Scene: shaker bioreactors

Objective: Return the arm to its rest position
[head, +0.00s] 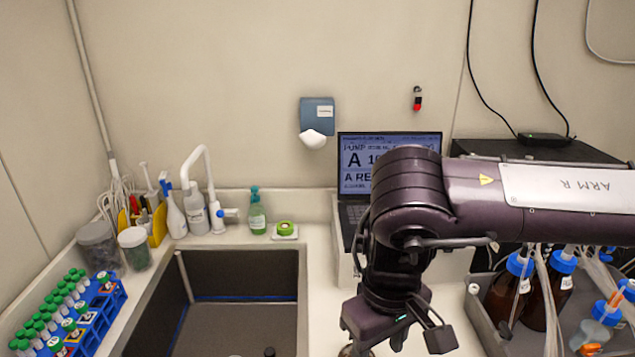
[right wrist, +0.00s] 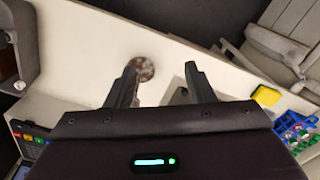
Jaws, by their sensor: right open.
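My right arm (head: 530,190), labelled ARM R, reaches in from the right in the head view and bends down at its wrist. My right gripper (head: 398,335) hangs over the counter, right of the sink. In the right wrist view its two fingers (right wrist: 162,85) are apart with nothing between them. A round brownish patch or object (right wrist: 143,69) shows below, near the left finger; I cannot tell what it is. My left gripper is not in view.
A sink (head: 240,300) lies left of my arm. A laptop (head: 365,165) stands behind it. A grey tray (head: 480,320) with brown blue-capped bottles (head: 505,295) is on the right. A blue rack (head: 110,300) of green-capped tubes is far left.

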